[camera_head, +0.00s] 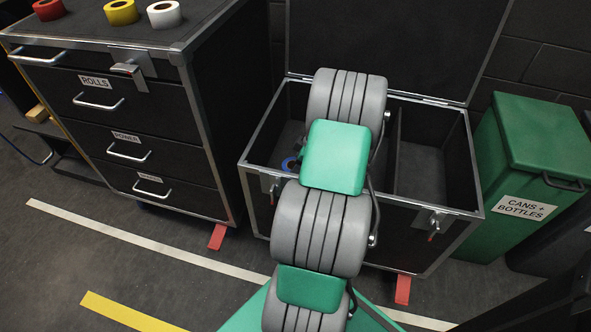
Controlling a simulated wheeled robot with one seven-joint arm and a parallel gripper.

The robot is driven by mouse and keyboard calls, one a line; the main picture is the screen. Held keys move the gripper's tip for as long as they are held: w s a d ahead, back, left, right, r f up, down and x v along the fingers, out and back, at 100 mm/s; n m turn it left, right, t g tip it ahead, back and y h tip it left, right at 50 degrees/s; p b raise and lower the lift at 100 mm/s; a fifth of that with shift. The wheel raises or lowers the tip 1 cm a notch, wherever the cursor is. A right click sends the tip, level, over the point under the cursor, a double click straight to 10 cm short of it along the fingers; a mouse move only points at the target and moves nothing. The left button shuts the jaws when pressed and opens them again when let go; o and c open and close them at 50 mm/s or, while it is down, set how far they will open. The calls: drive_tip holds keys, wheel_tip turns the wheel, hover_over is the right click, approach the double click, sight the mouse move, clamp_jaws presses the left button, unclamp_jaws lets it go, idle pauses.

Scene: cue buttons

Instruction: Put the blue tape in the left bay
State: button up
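The open black flight case (254,150) has a left bay and a right bay with a divider between them. A blue tape roll (290,163) shows in part inside the left bay, low near the front left. My arm covers the rest of that area. My arm reaches over the front of the case into the left bay. My gripper is hidden behind my arm, so I cannot see whether it touches the tape.
The right bay (421,172) looks empty. A dark drawer cabinet (150,105) stands at left with red (48,9), yellow (121,12) and white (164,14) tape rolls on top. A green bin (535,135) stands close at right. The case lid is raised behind.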

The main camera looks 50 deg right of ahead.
drive_tip(key=shift+f, duration=0.15)
drive_tip(key=shift+f, duration=0.15)
drive_tip(key=o, duration=1.5)
drive_tip(key=shift+o, duration=0.2)
drive_tip(key=p+v, duration=0.4)
drive_tip(key=v, duration=0.8)
drive_tip(key=shift+r, duration=0.2)
